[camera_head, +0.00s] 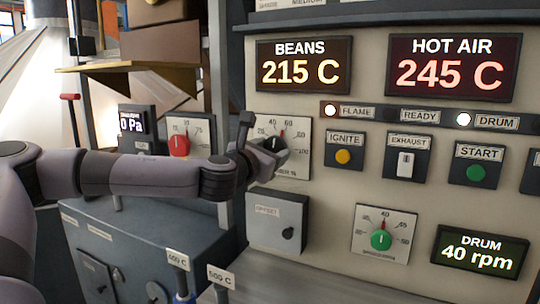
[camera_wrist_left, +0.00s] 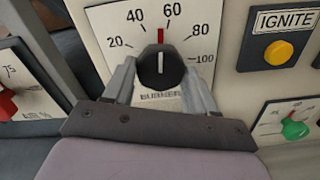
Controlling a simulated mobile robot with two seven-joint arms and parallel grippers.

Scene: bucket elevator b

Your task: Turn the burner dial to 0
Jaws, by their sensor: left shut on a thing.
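The burner dial (camera_wrist_left: 160,66) is a black knob on a pale scale plate lettered BURNER. Its white line and a red mark above it point straight up, between 40 and 60. The 20 is at the left of the scale; a 0 cannot be made out. My left gripper (camera_head: 266,156) is shut on the knob, one grey finger on each side in the left wrist view. In the head view the dial (camera_head: 276,143) is partly hidden by the gripper. My right gripper is not in view.
The yellow ignite button (camera_head: 343,156) is right of the dial, and a grey offset box (camera_head: 277,221) is below it. A green-knobbed dial (camera_head: 381,240) sits lower right. A red-knobbed dial (camera_head: 180,145) is to the left, behind my arm. Displays read beans 215 C and hot air 245 C.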

